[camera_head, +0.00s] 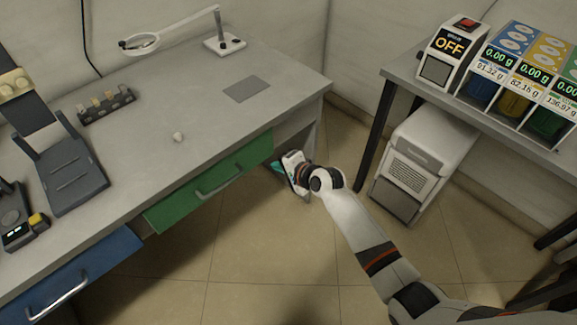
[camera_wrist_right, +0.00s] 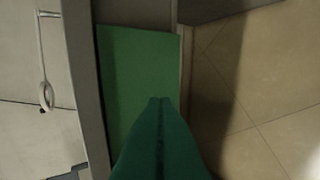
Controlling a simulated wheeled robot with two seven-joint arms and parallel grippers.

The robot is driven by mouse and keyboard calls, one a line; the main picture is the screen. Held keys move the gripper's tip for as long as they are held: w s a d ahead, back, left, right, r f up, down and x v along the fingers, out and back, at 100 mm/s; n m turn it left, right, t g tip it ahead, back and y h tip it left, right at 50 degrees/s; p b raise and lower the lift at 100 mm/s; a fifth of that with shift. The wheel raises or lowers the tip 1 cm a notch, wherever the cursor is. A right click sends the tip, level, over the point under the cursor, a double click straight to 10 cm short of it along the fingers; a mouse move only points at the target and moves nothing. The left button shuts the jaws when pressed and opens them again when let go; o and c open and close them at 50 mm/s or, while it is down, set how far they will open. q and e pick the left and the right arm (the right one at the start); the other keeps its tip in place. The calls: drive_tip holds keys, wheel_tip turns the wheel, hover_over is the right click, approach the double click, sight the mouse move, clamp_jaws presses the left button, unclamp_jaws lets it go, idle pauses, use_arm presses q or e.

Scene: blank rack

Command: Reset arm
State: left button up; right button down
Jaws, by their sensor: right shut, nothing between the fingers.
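My right arm reaches in from the lower right of the head view. Its gripper (camera_head: 280,168) is beside the right end of the green drawer (camera_head: 208,186), near the desk's right side. In the right wrist view the teal fingers (camera_wrist_right: 158,102) are together with nothing between them, and the green drawer front (camera_wrist_right: 135,80) shows beyond them. I cannot tell from these views whether they touch it. My left gripper does not show in either view.
A blue drawer (camera_head: 75,275) is at lower left. A side table (camera_head: 405,66) carries dispensers. A white cabinet (camera_head: 425,150) stands below. Open floor (camera_head: 250,260) lies in front.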

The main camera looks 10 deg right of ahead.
drive_tip(key=v, duration=0.4)
drive_tip(key=s+d+f+n+g+h, duration=0.1)
drive_tip(key=s+d+f+n+h, duration=0.1)
drive_tip(key=s+d+f, duration=0.5)
drive_tip(key=s+f+n+g+h+p, duration=0.15)
drive_tip(key=s+f, duration=0.35)
drive_tip(key=f, duration=0.6)
drive_tip(key=s+d+f+n+g+h, duration=0.1)
drive_tip(key=s+d+f+n, duration=0.1)
drive_tip(key=s+d+f, duration=0.5)
drive_tip(key=s+d+f+n+g+h, duration=0.1)
drive_tip(key=s+f, duration=0.4)
drive_tip(key=s, duration=0.5)
drive_tip(key=s+d+f+n+g+h, duration=0.1)
drive_tip(key=s+f+n, duration=0.3)
drive_tip(key=s, duration=0.7)
drive_tip(key=s+d+f+n+g+h, duration=0.1)
drive_tip(key=s+f, duration=0.4)
drive_tip(key=s, duration=0.5)
drive_tip(key=shift+s+d+f+n+g, duration=0.25)
drive_tip(key=shift+d+f+n+g, duration=0.1)
drive_tip(key=shift+d+n+g, duration=0.45)
